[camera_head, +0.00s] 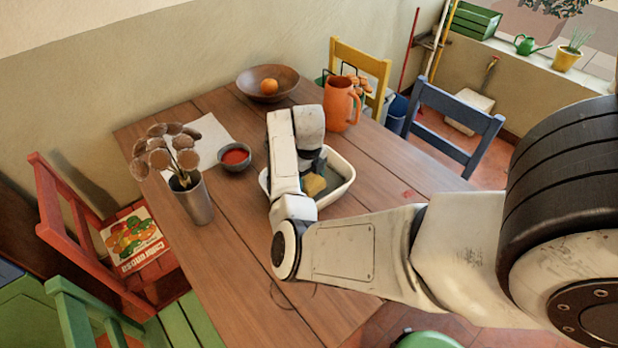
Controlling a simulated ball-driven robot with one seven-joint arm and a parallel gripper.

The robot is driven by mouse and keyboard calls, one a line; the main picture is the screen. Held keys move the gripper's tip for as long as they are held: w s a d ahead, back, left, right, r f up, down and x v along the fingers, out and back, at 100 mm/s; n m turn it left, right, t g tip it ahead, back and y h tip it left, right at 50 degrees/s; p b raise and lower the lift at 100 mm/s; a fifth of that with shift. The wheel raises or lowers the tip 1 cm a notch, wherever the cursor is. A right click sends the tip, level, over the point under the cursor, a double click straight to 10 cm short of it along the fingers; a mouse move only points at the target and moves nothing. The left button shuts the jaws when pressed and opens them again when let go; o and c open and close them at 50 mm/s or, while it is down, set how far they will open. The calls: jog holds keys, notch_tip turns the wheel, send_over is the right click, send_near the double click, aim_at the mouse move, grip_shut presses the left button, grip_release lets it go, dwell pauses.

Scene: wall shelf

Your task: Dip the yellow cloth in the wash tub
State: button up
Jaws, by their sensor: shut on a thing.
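The yellow cloth (315,186) is a small yellow piece inside the white wash tub (347,168), which stands on the wooden table. My gripper (314,172) points down over the tub and is shut on the cloth. My arm and wrist hide the fingers in part, as well as the left part of the tub. I cannot tell whether the cloth touches the tub's floor or any water.
An orange pitcher (341,104) stands close behind the tub. A wooden bowl (268,83) holds an orange. Chairs surround the table; its front right is clear.

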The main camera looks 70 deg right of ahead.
jog(key=shift+f+b, duration=1)
jog(key=shift+f, duration=0.7)
dwell(1.8)
notch_tip(320, 180, up, 13)
jog(key=p, duration=1.1)
jog(key=shift+r, duration=0.2)
jog(key=shift+f, duration=0.1)
dwell(0.9)
